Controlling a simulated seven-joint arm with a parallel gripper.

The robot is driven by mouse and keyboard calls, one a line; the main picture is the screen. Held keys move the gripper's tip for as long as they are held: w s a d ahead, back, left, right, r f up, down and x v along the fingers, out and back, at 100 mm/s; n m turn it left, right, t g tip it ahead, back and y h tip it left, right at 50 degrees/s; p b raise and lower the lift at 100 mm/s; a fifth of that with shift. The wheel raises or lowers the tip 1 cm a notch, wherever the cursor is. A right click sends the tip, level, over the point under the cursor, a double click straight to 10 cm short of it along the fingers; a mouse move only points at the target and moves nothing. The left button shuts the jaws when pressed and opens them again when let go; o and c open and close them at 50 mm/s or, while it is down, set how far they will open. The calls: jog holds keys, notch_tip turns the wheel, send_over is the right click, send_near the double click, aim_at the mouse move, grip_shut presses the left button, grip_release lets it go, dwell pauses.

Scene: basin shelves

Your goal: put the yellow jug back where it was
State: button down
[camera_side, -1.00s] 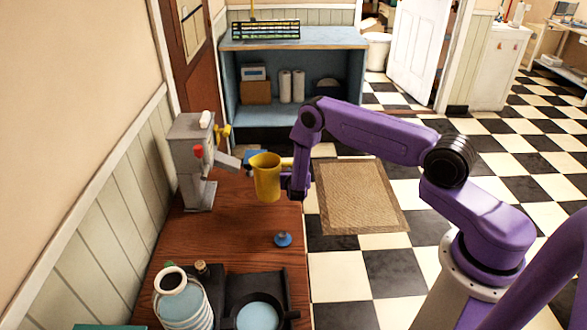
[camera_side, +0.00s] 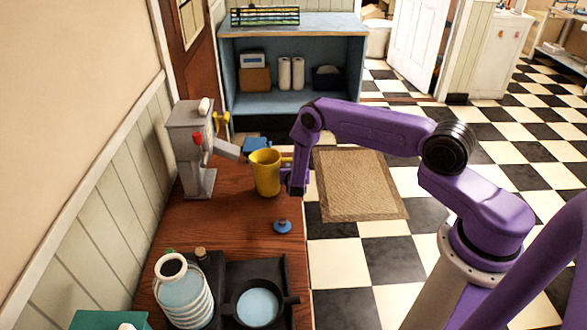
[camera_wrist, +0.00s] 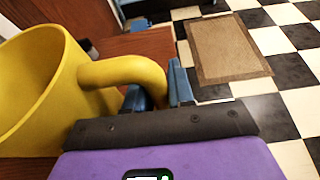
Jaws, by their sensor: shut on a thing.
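The yellow jug (camera_side: 266,176) is upright over the brown wooden counter (camera_side: 232,235), right of the grey machine (camera_side: 190,145). I cannot tell whether its base touches the counter. My gripper (camera_side: 288,163) is at its right side, shut on its handle. In the wrist view the jug (camera_wrist: 40,85) fills the left side, its open mouth facing up. Its handle (camera_wrist: 125,70) reaches to the blue fingers of my gripper (camera_wrist: 160,88). The handle's end is hidden between the fingers.
A small blue knob-like object (camera_side: 282,227) lies near the counter's right edge. A blue item (camera_side: 254,146) is behind the jug. A striped jar (camera_side: 183,290) and a dark pan (camera_side: 258,307) stand in front. Counter between them is bare.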

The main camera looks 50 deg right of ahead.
jog(key=shift+f, duration=0.65)
jog(key=c, duration=0.9)
grip_release()
jog(key=v, duration=1.7)
jog(key=s+a+r+m+g+h, duration=0.15)
jog(key=s+r+m, duration=0.25)
jog(key=r, duration=0.5)
jog(key=s+a+r+m+g+y, duration=0.1)
jog(key=s+r+m+g, duration=0.3)
jog(key=r, duration=0.5)
jog(key=s+a+r+m+g+y, duration=0.1)
jog(key=s+a+r+m+y, duration=0.1)
jog(key=s, duration=0.6)
jog(key=s+a+r+m+g+y, duration=0.1)
jog(key=s+r+y, duration=0.3)
jog(key=s, duration=0.4)
jog(key=s+a+r+m+g+y, duration=0.1)
jog(key=s+a+r+m+y, duration=0.2)
jog(key=s, duration=0.6)
jog(key=shift+r+g+y, duration=0.35)
jog(key=shift+r+y, duration=0.15)
jog(key=shift+y, duration=0.15)
